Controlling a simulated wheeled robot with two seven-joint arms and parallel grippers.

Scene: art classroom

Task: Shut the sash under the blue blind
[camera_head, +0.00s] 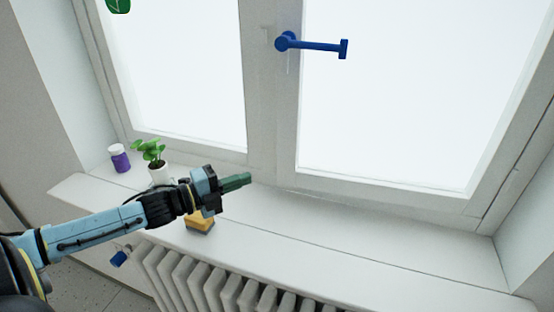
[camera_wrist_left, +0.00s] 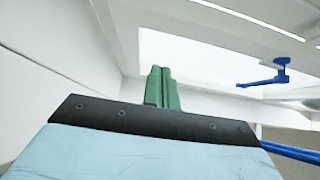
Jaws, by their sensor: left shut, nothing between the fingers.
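A white window shows in the head view with a left sash (camera_head: 258,100) and a right sash (camera_head: 380,190). A blue handle (camera_head: 318,45) sits on the upright between the panes, its lever pointing right. The handle also shows in the left wrist view (camera_wrist_left: 277,76). I cannot tell how far either sash stands from its frame. No blue blind is in view. My left gripper (camera_head: 238,181) has green fingers, shut and empty, above the sill, below and left of the handle. Its fingers also show in the left wrist view (camera_wrist_left: 162,88). My right gripper is out of view.
On the white sill (camera_head: 390,250) stand a purple jar with a white lid (camera_head: 120,160), a potted plant (camera_head: 155,158) and a yellow-and-blue sponge-like block (camera_head: 200,222) near my left gripper. The right part of the sill is clear. A radiator (camera_head: 210,285) is below it.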

